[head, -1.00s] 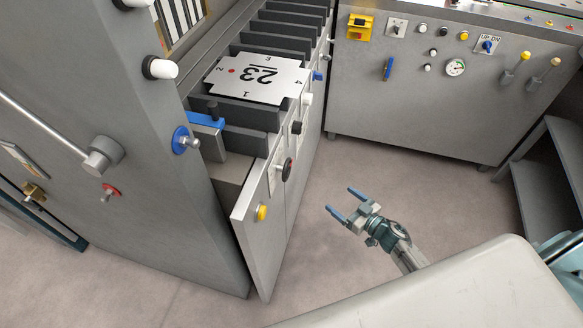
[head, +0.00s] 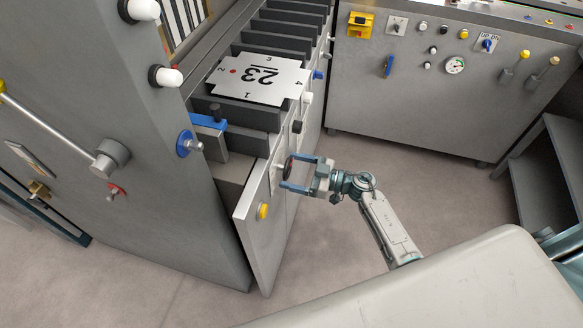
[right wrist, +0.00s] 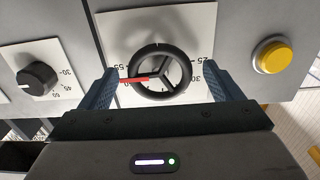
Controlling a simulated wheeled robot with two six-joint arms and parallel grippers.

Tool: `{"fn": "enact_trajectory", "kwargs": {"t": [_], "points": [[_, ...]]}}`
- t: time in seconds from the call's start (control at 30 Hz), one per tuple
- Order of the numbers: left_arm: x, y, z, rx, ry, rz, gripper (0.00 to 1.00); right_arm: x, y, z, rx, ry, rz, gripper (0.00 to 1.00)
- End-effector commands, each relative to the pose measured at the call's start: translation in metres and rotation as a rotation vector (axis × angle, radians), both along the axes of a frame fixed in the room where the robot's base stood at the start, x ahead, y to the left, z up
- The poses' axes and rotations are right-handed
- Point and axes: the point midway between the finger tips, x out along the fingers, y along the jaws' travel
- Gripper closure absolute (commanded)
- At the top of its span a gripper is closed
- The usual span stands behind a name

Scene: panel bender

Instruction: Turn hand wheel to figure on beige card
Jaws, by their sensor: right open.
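The hand wheel (right wrist: 158,75) is a dark three-spoked ring on a pale dial plate (right wrist: 125,28) in the right wrist view. A red pointer runs left from its middle, ending just below the figure 55. Figures 25 and 30 show at the right. In the head view the wheel (head: 288,167) sits on the narrow front panel, seen nearly edge-on. My right gripper (head: 287,172) is open, its fingers on either side of the wheel; it also shows in the wrist view (right wrist: 160,82). I cannot make out a beige card. My left gripper is not in view.
A yellow button (right wrist: 273,55) is right of the wheel and a black knob (right wrist: 37,79) is left. A sheet marked 23 (head: 262,80) lies on the rack above. The floor (head: 340,245) is clear around my arm.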

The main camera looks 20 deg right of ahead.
Motion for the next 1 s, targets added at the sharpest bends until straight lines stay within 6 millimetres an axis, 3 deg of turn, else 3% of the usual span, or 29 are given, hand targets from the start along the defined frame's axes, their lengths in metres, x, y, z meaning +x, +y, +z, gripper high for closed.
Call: {"fn": "enact_trajectory", "kwargs": {"t": [0.4,0.63,1.0], "points": [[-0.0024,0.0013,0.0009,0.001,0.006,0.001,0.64,0.0058,0.0086,-0.0004,-0.001,0.001,0.000,0.14],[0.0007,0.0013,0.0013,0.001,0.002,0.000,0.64,0.0058,0.0084,-0.0003,0.000,0.000,0.000,0.58],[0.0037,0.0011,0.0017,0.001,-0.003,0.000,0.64,0.0058,0.0083,-0.0004,-0.028,-0.041,0.000,0.59]]}}
